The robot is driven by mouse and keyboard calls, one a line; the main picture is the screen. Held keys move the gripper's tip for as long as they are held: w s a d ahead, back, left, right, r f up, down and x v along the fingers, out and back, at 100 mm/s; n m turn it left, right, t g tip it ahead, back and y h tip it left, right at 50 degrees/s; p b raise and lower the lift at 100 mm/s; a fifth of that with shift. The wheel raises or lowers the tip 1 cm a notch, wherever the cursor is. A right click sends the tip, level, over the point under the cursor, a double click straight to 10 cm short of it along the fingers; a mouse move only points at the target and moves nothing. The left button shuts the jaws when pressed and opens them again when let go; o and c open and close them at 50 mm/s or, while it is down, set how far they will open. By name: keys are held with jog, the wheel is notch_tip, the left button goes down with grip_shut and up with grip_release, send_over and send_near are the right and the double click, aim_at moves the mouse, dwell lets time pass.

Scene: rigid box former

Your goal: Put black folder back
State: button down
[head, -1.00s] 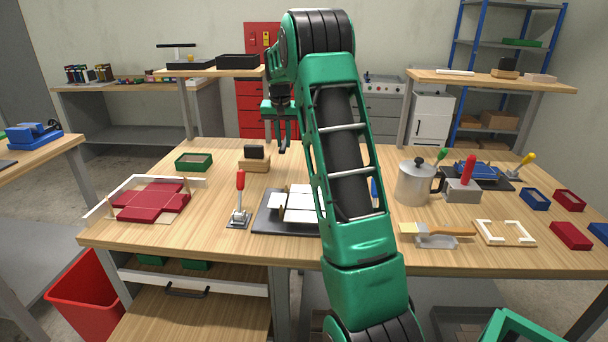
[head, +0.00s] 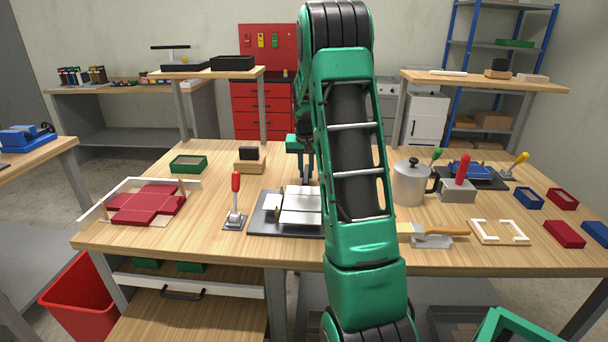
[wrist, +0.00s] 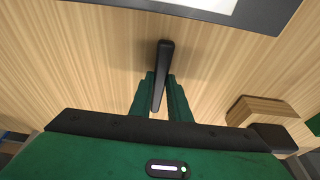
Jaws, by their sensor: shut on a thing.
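The black folder (wrist: 164,62) is a slim dark bar, seen in the wrist view between my two green fingers. My gripper (wrist: 161,80) is shut on it, and the folder's rounded end sticks out past the fingertips over bare wood. In the head view my gripper (head: 303,172) is above the bench behind the grey plate, partly hidden by my arm. A wooden block (head: 250,167) with a black piece on it stands to its left. The block also shows at the right of the wrist view (wrist: 262,110).
A dark plate (head: 264,224) with white panels lies in front of my gripper. A red-handled toggle clamp (head: 236,205), a green tray (head: 188,164) and a red box blank (head: 145,203) are to the left. A metal pot (head: 410,184) stands right of my arm.

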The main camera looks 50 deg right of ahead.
jog(key=shift+f, duration=0.35)
jog(key=c, duration=1.7)
grip_release()
jog(key=shift+o, duration=0.2)
jog(key=v, duration=1.2)
jog(key=s+a+f+n+g+y, duration=0.1)
jog(key=s+a+f, duration=0.1)
jog(key=s+a, duration=1.1)
jog(key=s+a+f+n+g+y, duration=0.1)
jog(key=s+a+f+n, duration=0.1)
jog(key=s+a, duration=1.1)
jog(key=s, duration=0.7)
jog(key=shift+s+a+n+y, duration=0.2)
jog(key=shift+a+n+y, duration=0.1)
jog(key=shift+a, duration=0.1)
